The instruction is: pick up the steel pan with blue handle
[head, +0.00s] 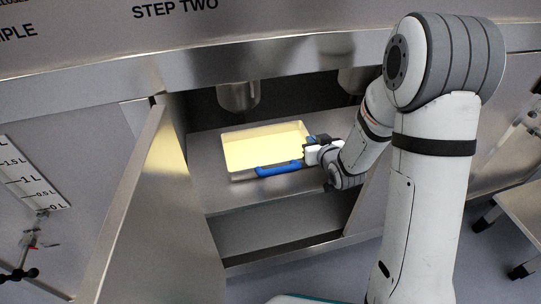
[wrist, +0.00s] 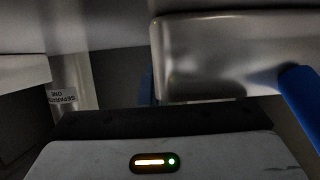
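The steel pan (head: 241,177) is a shallow rectangular tray with a pale yellow glow inside, in the open cabinet in the head view. Its blue handle (head: 278,168) runs along the near side. Another blue part shows at its right end, beside my gripper (head: 310,152). My gripper is at the pan's right end; I cannot tell if it touches the pan. In the wrist view the pan (wrist: 235,45) fills the upper right, with a blue handle (wrist: 301,95) at the right edge. My fingertips are not clear in either view, so their opening cannot be told.
The pan sits on a metal shelf (head: 222,200) inside the cabinet, below a round steel outlet (head: 238,97). An open cabinet door (head: 150,215) stands to the left. The cabinet's upper panel (head: 270,70) overhangs the opening. A lower shelf space lies beneath.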

